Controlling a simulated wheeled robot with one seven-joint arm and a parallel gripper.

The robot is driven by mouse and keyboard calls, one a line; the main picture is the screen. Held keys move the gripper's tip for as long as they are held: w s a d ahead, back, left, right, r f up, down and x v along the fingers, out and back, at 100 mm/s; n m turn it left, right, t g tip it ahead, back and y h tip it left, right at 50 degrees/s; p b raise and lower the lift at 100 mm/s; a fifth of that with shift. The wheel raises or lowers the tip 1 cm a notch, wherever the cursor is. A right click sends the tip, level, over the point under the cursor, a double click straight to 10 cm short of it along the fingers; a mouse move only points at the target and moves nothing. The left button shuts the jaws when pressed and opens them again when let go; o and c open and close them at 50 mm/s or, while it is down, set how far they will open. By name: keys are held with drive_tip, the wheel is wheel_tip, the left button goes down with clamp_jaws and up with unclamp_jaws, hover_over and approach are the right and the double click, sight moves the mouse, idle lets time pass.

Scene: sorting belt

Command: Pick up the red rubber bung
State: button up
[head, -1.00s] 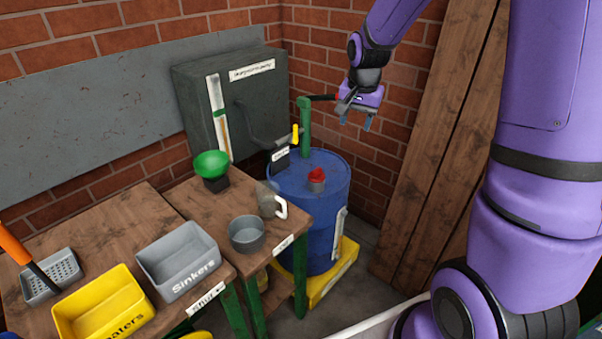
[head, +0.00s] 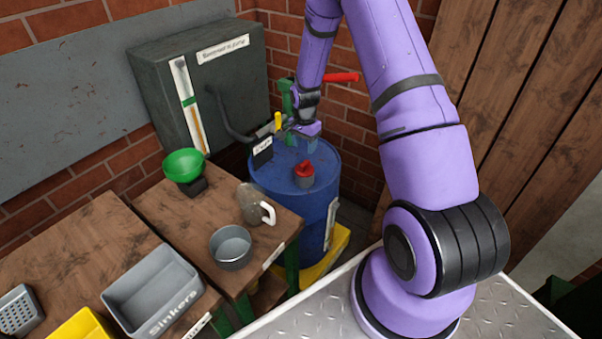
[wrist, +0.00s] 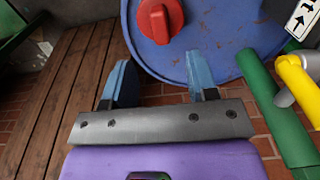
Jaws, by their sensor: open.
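The red rubber bung (head: 304,168) sits on a grey collar on top of the blue drum (head: 320,222). In the wrist view the red bung (wrist: 160,19) shows at the top, on the drum's blue lid (wrist: 222,25). It lies beyond my fingertips, roughly in line with the gap between them. My gripper (head: 300,142) is open and empty, behind the bung in the head view. In the wrist view both blue fingers of my gripper (wrist: 160,82) are spread apart, with nothing between them.
A green pump post (wrist: 275,110) with a yellow handle (wrist: 298,80) stands close to the right of my fingers.

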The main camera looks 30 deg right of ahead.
sight(305, 162)
wheel_tip(305, 162, down, 9)
drive_tip(key=shift+d+f, duration=0.1)
idle(0.5)
clamp_jaws()
